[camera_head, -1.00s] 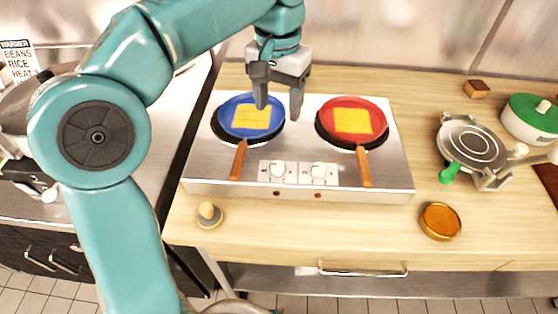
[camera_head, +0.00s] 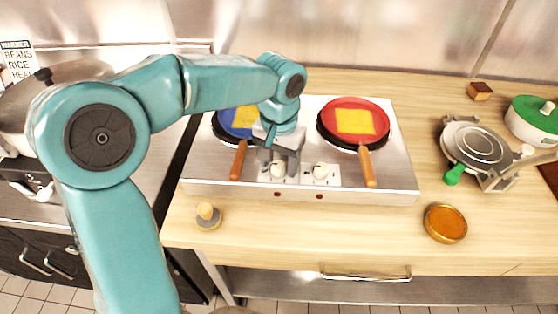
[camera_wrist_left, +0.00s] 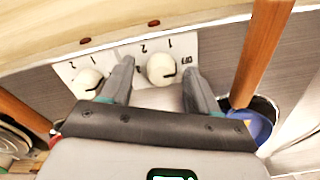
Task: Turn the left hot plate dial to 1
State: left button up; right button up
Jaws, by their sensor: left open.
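The left hot plate dial (camera_head: 278,172) is a white round knob on the front panel of the steel hot plate (camera_head: 400,185). My left gripper (camera_head: 279,165) is over it, pointing down, with its jaws open. In the left wrist view the dial (camera_wrist_left: 161,69) shows between the two dark fingers, with room on the right side; I cannot tell whether either finger touches it. A dark pointer mark shows on its lower right side there, away from the printed 1. The right dial (camera_head: 320,171) also shows in the left wrist view (camera_wrist_left: 87,83), outside the fingers. My right gripper is out of view.
A blue pan (camera_head: 222,128) with a yellow slice is partly hidden by my left arm; its handle (camera_head: 239,160) is close left of the gripper. A red pan (camera_head: 335,108) sits on the right plate.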

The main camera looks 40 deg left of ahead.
pick_arm(q)
jog(key=shift+s+a, duration=0.1)
jog(key=shift+f, duration=0.1)
jog(key=c, duration=1)
jog(key=shift+c, duration=0.2)
jog(key=shift+n, duration=0.3)
jog(key=n, duration=0.5)
jog(key=n+b, duration=0.1)
jog(key=n, duration=0.5)
